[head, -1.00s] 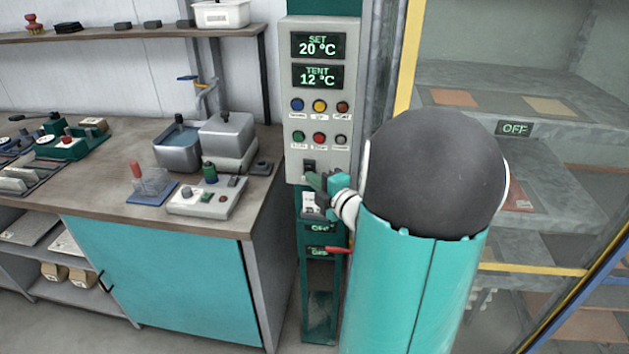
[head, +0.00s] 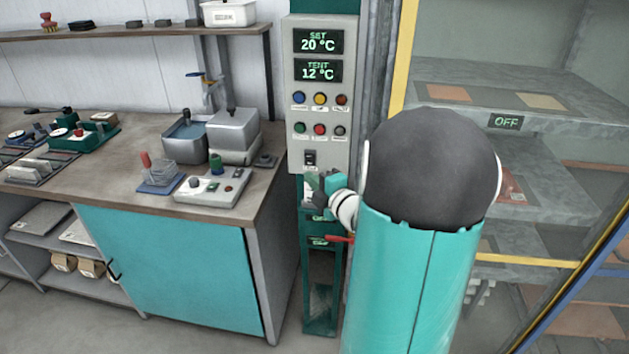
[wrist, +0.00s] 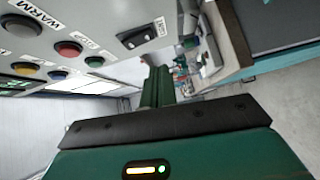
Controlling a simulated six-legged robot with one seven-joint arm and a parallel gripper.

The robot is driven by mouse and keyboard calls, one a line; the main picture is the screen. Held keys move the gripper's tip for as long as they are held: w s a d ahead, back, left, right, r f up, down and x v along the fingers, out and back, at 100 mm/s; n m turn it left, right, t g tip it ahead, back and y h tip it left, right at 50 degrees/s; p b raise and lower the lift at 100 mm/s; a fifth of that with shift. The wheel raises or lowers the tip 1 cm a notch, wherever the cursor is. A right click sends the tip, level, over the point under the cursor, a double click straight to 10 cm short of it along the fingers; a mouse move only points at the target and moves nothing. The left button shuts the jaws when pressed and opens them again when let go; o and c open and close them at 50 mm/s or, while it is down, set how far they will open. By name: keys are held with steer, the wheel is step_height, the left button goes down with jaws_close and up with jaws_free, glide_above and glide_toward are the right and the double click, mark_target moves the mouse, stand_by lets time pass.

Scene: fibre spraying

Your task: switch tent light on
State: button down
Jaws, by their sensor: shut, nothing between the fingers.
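The control panel (head: 321,90) stands upright in the middle, with two displays reading SET 20 °C and TENT 12 °C and two rows of coloured buttons. A black rocker switch (head: 309,158) sits low on the panel; it also shows in the wrist view (wrist: 137,37), with a small label beside it. My gripper (head: 317,184) is just below the switch and appears apart from it. Its green fingers (wrist: 157,84) are together and empty in the wrist view. The tent (head: 520,130) at the right carries a sign (head: 506,122) reading OFF.
A workbench (head: 130,205) at the left holds a small control box (head: 213,188), grey metal containers (head: 232,130) and tools. Below the panel are small displays and a red lever (head: 338,239). My arm covers part of the tent front.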

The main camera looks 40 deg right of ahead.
steer(key=s+a+f, duration=0.1)
steer(key=s, duration=0.8)
steer(key=shift+s+a, duration=0.15)
steer(key=shift+s, duration=0.25)
steer(key=shift+w, duration=0.1)
steer(key=w+a+r+m+g+h, duration=0.2)
steer(key=a+r+m+g, duration=0.1)
steer(key=a+m, duration=0.2)
steer(key=w+a+r+m+g+h, duration=0.1)
steer(key=w+a+r+m+g, duration=0.2)
steer(key=a+m, duration=0.25)
steer(key=s+a+m+g+y, duration=0.2)
steer(key=s+a, duration=0.4)
steer(key=a, duration=0.4)
steer(key=s+a+m+g+y, duration=0.3)
steer(key=s+a, duration=0.4)
steer(key=a, duration=0.3)
steer(key=shift+a+f+g, duration=0.15)
steer(key=shift+a+g, duration=0.15)
steer(key=shift+d+m, duration=0.25)
steer(key=shift+m, duration=0.1)
